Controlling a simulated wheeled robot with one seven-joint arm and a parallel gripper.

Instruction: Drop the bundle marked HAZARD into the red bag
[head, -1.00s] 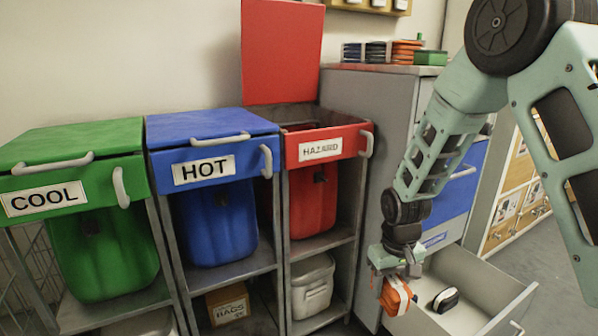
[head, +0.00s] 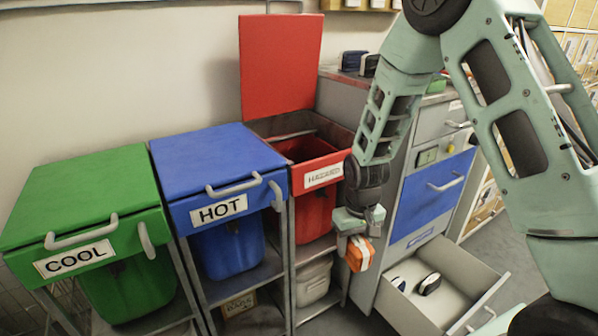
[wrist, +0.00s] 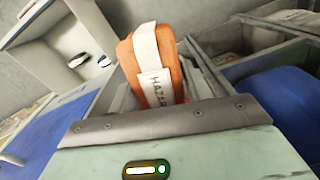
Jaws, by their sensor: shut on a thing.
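My gripper (head: 352,236) is shut on an orange bundle (head: 359,254) with a white band. In the wrist view the bundle (wrist: 163,62) fills the jaws, and its white tag reads HAZA before it is cut off. The gripper hangs in front of the grey cabinet, right of and below the red bin's front. The red bag (head: 314,205) hangs in the rack under the frame labelled HAZARD (head: 322,175). Its red lid (head: 281,65) stands upright and open, and the bag's mouth shows from above. My arm partly covers the right end of the red frame.
The blue HOT lid (head: 215,165) and green COOL lid (head: 88,192) are closed, left of the red bin. An open drawer (head: 455,285) juts out below right, holding dark-and-white bundles (head: 429,284). More bundles stand on the grey cabinet top (head: 345,75).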

